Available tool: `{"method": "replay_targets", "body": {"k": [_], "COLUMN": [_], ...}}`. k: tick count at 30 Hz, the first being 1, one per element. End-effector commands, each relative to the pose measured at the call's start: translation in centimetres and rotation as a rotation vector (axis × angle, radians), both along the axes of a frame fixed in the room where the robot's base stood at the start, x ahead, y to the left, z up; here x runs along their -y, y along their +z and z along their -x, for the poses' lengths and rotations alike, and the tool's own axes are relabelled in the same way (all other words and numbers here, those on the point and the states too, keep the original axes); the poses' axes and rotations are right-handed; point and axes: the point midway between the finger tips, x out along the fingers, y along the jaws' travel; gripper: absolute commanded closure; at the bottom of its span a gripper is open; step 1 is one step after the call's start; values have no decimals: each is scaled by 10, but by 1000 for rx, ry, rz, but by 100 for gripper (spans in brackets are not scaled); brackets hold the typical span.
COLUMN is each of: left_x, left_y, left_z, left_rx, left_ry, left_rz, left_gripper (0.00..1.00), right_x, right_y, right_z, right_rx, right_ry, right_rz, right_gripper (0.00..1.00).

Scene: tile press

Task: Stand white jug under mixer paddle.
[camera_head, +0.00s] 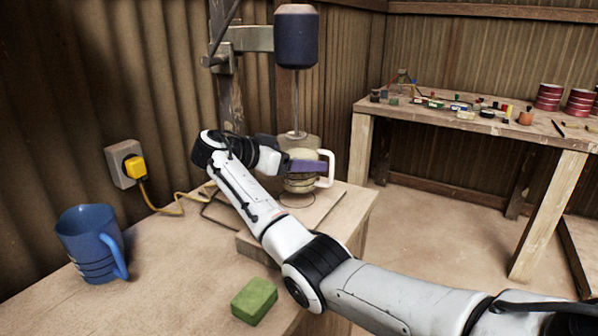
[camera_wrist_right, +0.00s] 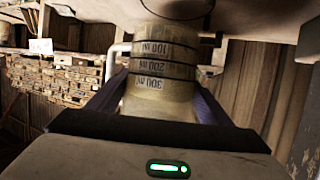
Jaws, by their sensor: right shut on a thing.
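The cream-white jug (camera_head: 302,184) is upright below the mixer, its handle to the right. The mixer has a dark motor (camera_head: 296,38) and a thin shaft (camera_head: 297,100) that runs down to the jug's mouth; the paddle's lower part cannot be made out. My right gripper (camera_head: 306,166) is shut on the jug's side. The wrist view shows the jug (camera_wrist_right: 165,75), with its volume marks, between both fingers (camera_wrist_right: 157,105). The jug's base is at the board's marked ring (camera_head: 297,199); I cannot tell whether it touches. My left gripper is not in view.
A wooden board (camera_head: 325,205) lies under the mixer. A blue jug (camera_head: 88,245) stands at the left of the bench, and a green sponge (camera_head: 254,300) lies near its front edge. A yellow plug (camera_head: 136,168) and cable are at the wall. A cluttered table (camera_head: 480,125) stands behind right.

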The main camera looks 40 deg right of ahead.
Motion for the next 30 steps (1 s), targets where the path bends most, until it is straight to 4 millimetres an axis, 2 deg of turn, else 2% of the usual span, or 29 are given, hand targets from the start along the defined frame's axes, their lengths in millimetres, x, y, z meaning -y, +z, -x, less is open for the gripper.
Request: {"method": "replay_targets", "body": {"k": [6, 15, 25, 26, 28, 30], "left_x": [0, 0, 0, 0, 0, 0], "left_y": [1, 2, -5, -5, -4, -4], "left_z": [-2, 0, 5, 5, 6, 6], "left_rx": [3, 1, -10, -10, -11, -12], "left_ry": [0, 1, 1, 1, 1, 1], "left_rz": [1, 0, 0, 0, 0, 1], "left_gripper": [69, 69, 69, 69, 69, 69], "right_x": [-2, -2, -2, -2, -2, -2], "right_y": [0, -32, -37, -38, -37, -37], "right_z": [-7, -7, -7, -6, -6, -6], "right_rx": [3, 2, 4, -1, -1, -1], "right_ry": [2, 2, 2, 1, 1, 1], "right_rz": [4, 3, 4, 0, 0, 0], "right_gripper": [76, 76, 76, 24, 12, 8]}}
